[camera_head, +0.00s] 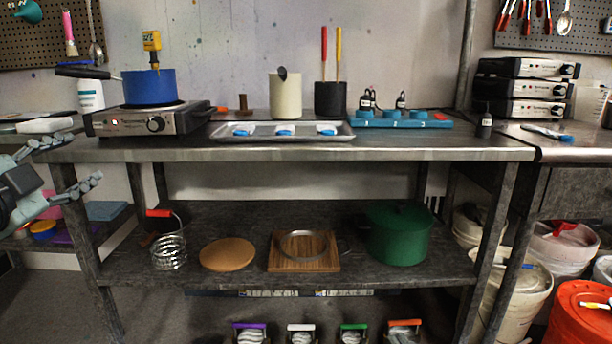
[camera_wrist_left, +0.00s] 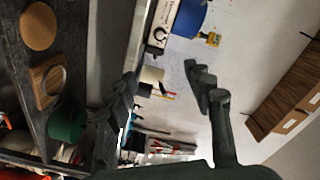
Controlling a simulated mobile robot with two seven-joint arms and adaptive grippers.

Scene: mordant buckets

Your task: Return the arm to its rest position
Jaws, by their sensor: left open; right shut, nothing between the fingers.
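My left gripper (camera_head: 80,164) is at the left edge of the head view, in front of the table's left end. Its fingers are spread apart and nothing is between them. In the left wrist view its two dark fingers (camera_wrist_left: 165,95) also stand wide apart, with the wall and bench far behind them. The left gripper touches nothing that I can see. My right gripper does not show in either view.
A steel table (camera_head: 300,150) spans the middle. It bears a hot plate (camera_head: 150,121) with a blue pot (camera_head: 149,87), a tray (camera_head: 240,137), a cream pitcher (camera_head: 286,96) and a blue numbered rack (camera_head: 400,122). A green pot (camera_head: 398,236) sits on the lower shelf.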

